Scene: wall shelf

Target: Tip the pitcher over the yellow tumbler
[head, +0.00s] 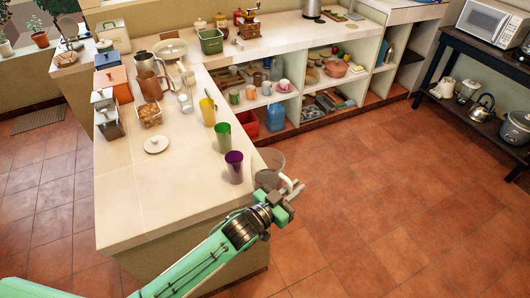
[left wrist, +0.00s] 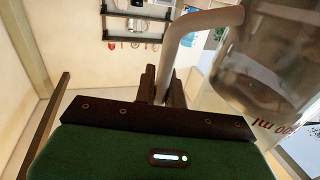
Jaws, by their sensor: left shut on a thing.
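The clear pitcher (head: 267,163) is held at the counter's right edge, beside the purple tumbler (head: 234,168). My left gripper (head: 287,191) is shut on its pale handle. In the left wrist view the gripper fingers (left wrist: 164,88) close around the handle (left wrist: 184,45), and the clear pitcher body (left wrist: 262,75) with printed markings is at the right. The yellow tumbler (head: 208,112) stands upright on the counter, farther back than the green tumbler (head: 223,138) and the purple one. The pitcher is apart from the yellow tumbler. Its contents are not clear. My right gripper is not in view.
The counter (head: 140,205) is bare at its near end. A white lid (head: 156,145), a glass jar (head: 150,115), a copper-coloured pot (head: 150,86) and canisters stand left of the tumblers. Open shelves (head: 330,75) line the back. The floor at right is clear.

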